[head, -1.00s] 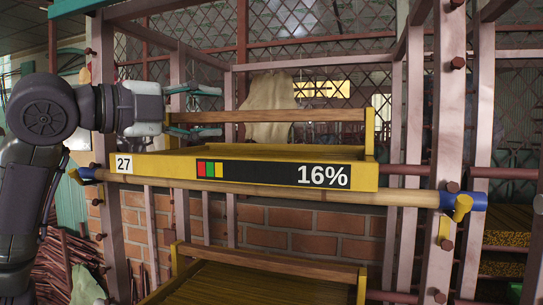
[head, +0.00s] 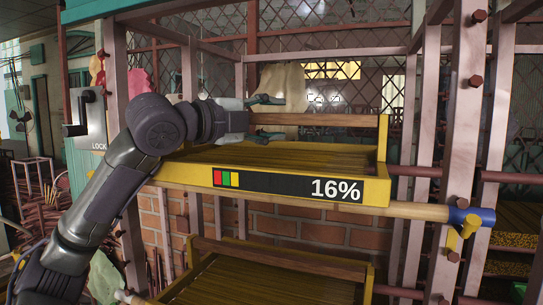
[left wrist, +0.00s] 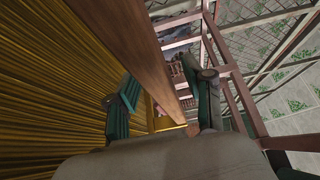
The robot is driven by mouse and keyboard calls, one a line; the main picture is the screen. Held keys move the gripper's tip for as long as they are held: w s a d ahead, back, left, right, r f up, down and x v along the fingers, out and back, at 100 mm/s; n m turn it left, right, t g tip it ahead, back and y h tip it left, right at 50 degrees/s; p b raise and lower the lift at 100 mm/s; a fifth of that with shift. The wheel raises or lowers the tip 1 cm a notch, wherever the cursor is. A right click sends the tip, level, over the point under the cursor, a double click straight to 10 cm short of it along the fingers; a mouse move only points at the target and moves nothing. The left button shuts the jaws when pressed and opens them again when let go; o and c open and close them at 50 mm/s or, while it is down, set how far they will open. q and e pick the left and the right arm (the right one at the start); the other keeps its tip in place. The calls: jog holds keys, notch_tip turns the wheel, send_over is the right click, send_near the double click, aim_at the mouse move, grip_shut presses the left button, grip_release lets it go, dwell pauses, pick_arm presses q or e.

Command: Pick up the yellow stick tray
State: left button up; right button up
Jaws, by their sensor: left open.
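The yellow stick tray (head: 290,195) sits in the rack, with a red-green-yellow strip and "16%" on its front. A brown wooden bar (head: 335,120) runs along its far side. My left gripper (head: 270,118) is open at the bar's left part, over the tray's back. In the left wrist view, the bar (left wrist: 150,60) passes between the open fingers (left wrist: 165,95), with no clear contact on either side. The tray's ribbed golden floor (left wrist: 50,70) fills the left of that view. My right gripper is not in view.
A second yellow tray (head: 230,258) with a wooden bar lies below. A round wooden rail (head: 420,211) with a blue end runs below the upper tray's front. Rack posts (head: 462,130) stand at right. A "LOCK" lever panel (head: 90,118) is at left.

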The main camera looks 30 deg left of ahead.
pick_arm(q)
jog(key=shift+s, duration=0.2)
jog(key=c, duration=0.8)
grip_shut()
jog(key=shift+w+r, duration=0.1)
